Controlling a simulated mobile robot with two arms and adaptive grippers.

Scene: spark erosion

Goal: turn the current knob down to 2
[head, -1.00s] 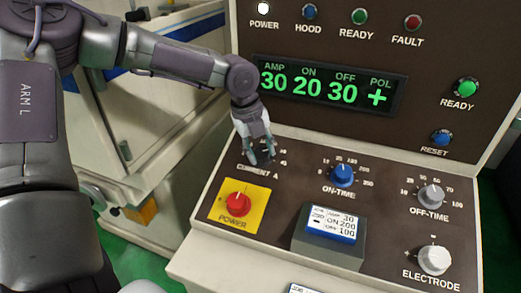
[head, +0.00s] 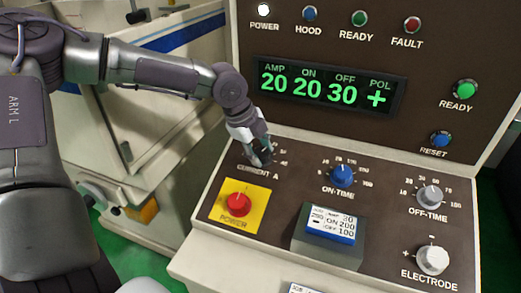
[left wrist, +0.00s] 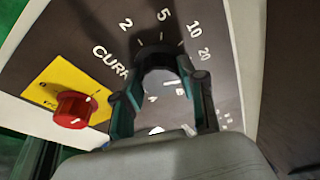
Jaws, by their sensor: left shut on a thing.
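The current knob (left wrist: 158,78) is a dark round knob, seen between the fingers in the left wrist view. The scale numbers 2, 5, 10 and 20 are around it. My left gripper (head: 261,156) is shut on this knob, coming down from above at the panel's upper left; it also shows in the left wrist view (left wrist: 160,100). The gripper hides most of the knob in the head view. The display (head: 328,86) reads AMP 20, ON 20, OFF 30, POL +. My right gripper is not in view.
The red power knob (head: 238,204) on its yellow plate sits just below the current knob. The blue on-time knob (head: 342,175) is to the right, with the off-time knob (head: 430,196) and electrode knob (head: 433,260) beyond. A card block (head: 328,240) stands at the panel's front middle.

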